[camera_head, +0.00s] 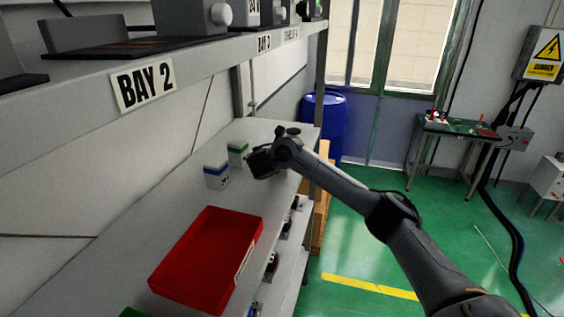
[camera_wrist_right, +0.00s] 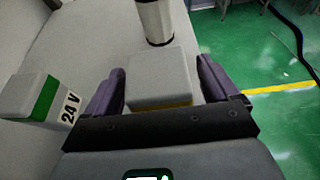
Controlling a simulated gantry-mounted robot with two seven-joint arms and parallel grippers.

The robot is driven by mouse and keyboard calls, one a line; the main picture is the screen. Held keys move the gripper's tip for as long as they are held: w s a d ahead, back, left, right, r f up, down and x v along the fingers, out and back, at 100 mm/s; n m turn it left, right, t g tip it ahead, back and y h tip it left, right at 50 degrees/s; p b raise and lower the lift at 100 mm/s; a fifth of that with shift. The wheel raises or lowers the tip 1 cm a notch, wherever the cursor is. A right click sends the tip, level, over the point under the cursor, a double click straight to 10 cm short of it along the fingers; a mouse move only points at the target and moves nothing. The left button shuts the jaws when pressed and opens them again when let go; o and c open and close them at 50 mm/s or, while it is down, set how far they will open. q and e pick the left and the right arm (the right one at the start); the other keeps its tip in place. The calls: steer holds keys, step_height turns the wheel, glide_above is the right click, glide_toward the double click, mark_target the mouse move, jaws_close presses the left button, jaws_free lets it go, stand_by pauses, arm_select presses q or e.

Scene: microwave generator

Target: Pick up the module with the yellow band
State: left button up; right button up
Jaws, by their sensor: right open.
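In the right wrist view, the module with the yellow band (camera_wrist_right: 158,76) is a pale grey block; a strip of its yellow band shows along its near lower edge. My right gripper (camera_wrist_right: 160,86) is open, with one finger on each side of this module. I cannot tell whether the fingers touch it. In the head view my right gripper (camera_head: 262,162) is over the shelf beside the green-banded module, and the yellow-banded module is hidden behind it. My left gripper is not in view.
A green-banded module (camera_head: 238,155) and a blue-banded module (camera_head: 217,177) stand left of my right gripper. The green one is marked 24 V in the wrist view (camera_wrist_right: 42,98). A pale cylinder (camera_wrist_right: 155,20) stands just beyond. A red bin (camera_head: 208,260) lies nearer on the shelf.

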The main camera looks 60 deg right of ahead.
steer(key=shift+x, duration=0.9)
steer(key=c, duration=1.2)
steer(key=shift+r, duration=0.1)
